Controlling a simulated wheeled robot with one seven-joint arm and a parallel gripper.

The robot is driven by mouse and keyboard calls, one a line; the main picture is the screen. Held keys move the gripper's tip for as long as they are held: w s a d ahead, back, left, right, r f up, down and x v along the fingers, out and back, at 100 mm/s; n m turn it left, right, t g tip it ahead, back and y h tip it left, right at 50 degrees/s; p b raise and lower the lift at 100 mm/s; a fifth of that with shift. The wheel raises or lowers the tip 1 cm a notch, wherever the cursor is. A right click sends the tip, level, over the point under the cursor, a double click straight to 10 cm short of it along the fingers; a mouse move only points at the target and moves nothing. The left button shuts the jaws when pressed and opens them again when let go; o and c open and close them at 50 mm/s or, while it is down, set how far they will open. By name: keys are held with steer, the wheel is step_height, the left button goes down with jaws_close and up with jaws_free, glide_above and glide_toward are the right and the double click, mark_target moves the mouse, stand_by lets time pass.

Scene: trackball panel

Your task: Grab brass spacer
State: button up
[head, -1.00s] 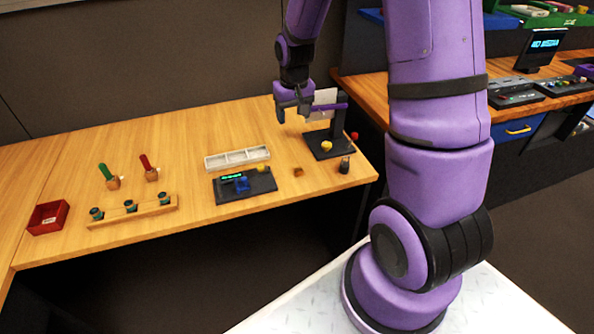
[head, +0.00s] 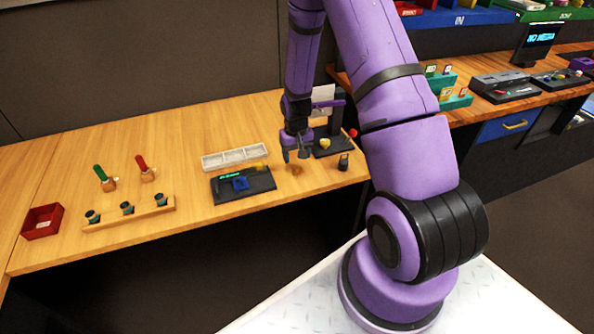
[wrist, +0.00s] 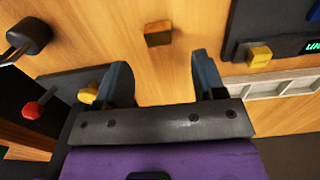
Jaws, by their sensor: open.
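The brass spacer (wrist: 158,33) is a small brown-gold block lying on the wooden table. In the wrist view it sits beyond my fingertips, roughly centred between their lines. In the head view the spacer (head: 297,170) is just below my gripper (head: 295,156) and partly hard to make out. My gripper (wrist: 161,75) is open and empty, pointing down above the table, with nothing between its fingers.
A dark panel (head: 228,192) with a blue part and yellow knob lies left of the spacer. A white divided tray (head: 234,157) stands behind it. A black stand (head: 327,150) and a small black-topped item (head: 343,163) are to the right, close by.

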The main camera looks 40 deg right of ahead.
mark_target(297, 168)
steer(key=shift+s+f, duration=0.2)
steer(key=shift+f, duration=2.65)
steer(key=c, duration=1)
